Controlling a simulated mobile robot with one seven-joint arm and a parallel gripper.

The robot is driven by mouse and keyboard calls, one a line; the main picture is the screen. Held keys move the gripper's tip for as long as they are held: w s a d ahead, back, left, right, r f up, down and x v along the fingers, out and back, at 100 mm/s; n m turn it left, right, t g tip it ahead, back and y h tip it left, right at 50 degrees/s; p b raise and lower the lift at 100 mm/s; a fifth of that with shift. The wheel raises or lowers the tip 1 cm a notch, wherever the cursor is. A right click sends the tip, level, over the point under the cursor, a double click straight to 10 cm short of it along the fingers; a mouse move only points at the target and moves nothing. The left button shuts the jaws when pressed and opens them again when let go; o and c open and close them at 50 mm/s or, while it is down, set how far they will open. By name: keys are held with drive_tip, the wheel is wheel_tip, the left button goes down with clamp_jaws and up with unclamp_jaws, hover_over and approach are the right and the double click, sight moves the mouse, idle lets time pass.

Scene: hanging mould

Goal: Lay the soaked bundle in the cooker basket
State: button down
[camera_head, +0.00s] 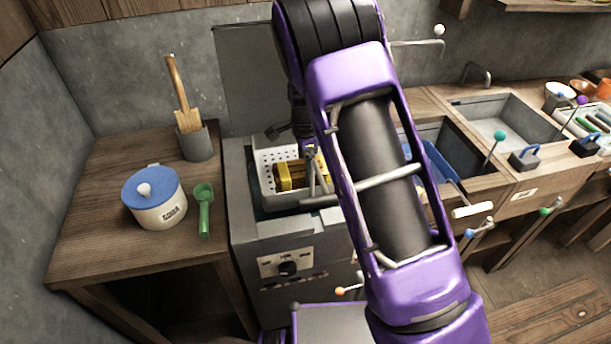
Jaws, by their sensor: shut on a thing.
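The bundle (288,178), brown with yellow bands, is inside the outline of the white perforated cooker basket (268,161). The basket sits in the top of the grey cooker (242,195). My gripper (312,176) is at the right end of the bundle and shut on it. My purple arm hides part of the gripper and the right side of the basket. I cannot tell whether the bundle touches the basket floor.
Left of the cooker, a wooden table holds a blue-lidded pot (158,205), a green scoop (204,208) and a grey holder (194,143) with wooden tools. A raised dark lid (243,75) stands behind the basket. Sinks (492,118) lie to the right.

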drive_tip(key=shift+f, duration=1.4)
drive_tip(key=shift+f, duration=0.1)
unclamp_jaws()
drive_tip(key=shift+f, duration=0.1)
wheel_tip(320, 180, up, 12)
drive_tip(key=shift+r, duration=0.15)
